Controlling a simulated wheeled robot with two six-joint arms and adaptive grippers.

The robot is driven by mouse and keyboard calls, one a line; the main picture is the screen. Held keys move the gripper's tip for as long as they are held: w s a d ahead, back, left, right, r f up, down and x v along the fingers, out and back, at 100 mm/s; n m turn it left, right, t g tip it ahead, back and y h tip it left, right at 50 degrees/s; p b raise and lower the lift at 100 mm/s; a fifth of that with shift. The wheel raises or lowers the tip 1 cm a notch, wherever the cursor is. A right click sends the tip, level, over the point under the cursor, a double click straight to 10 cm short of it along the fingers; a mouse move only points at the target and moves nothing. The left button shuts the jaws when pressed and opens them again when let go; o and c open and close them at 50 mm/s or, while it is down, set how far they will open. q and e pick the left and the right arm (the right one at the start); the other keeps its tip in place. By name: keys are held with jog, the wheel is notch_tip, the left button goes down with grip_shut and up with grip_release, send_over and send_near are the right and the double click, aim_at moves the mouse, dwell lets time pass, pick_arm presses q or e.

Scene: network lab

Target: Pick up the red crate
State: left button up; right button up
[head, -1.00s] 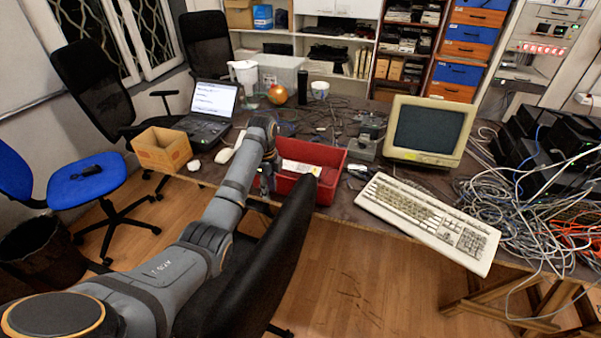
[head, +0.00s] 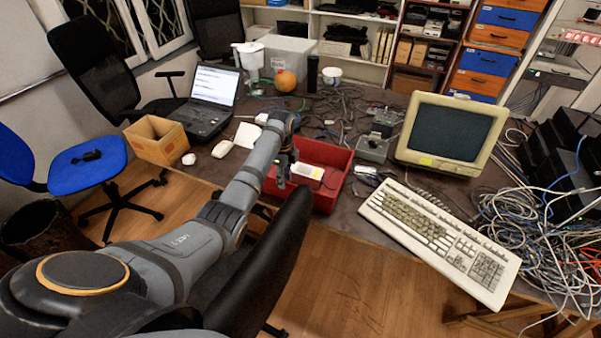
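The red crate (head: 327,197) sits near the front edge of the cluttered desk (head: 375,222), in the middle of the head view. A white and yellowish item (head: 306,171) lies in it. My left arm reaches in from the lower left, and my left gripper (head: 283,178) points down at the crate's left side. The gripper hides part of the crate's left wall. Its fingers are small and dark here, so I cannot tell whether they are open or touch the wall. My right gripper is not in view.
A cardboard box (head: 157,141) and a laptop (head: 205,103) stand to the left. A grey device (head: 373,149), a beige monitor (head: 452,133) and a keyboard (head: 438,238) are on the right. Tangled cables (head: 530,225) cover the far right. An orange ball (head: 286,81) lies farther back.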

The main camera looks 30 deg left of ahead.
aim_at(287, 189)
pick_arm(q)
jog(key=shift+w+f, duration=0.15)
jog(key=shift+f, duration=0.25)
jog(key=shift+d+f, duration=0.1)
jog(key=shift+f, duration=0.4)
jog(key=f, duration=0.3)
jog(key=shift+d+f+p, duration=0.2)
jog(key=shift+f+p, duration=0.15)
jog(key=shift+f, duration=0.3)
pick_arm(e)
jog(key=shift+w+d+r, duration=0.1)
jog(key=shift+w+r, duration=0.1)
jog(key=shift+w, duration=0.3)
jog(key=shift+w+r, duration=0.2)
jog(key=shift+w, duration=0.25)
pick_arm(q)
grip_shut()
jog(key=shift+r, duration=0.2)
